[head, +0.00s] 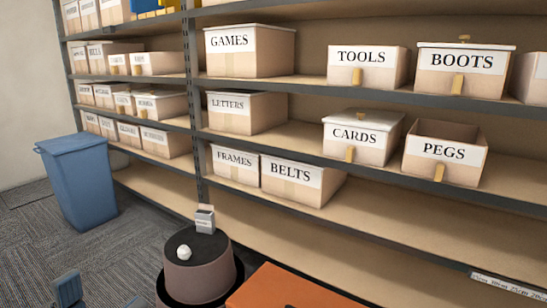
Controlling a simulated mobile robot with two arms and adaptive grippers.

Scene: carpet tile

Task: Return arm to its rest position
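Neither of my grippers can be made out in the head view, so I cannot see what they hold or how my arms are posed. Blue-grey pieces (68,289) are cut off at the bottom left edge; I cannot tell what they belong to.
Metal shelving (420,190) carries labelled boxes, such as the lidless PEGS box (444,153) and the lidded CARDS box (362,138). A blue bin (80,185) stands left. A round dark-topped stand (200,270) holds a white lump (184,253) and small carton (205,220). An orange surface (275,290) is near.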

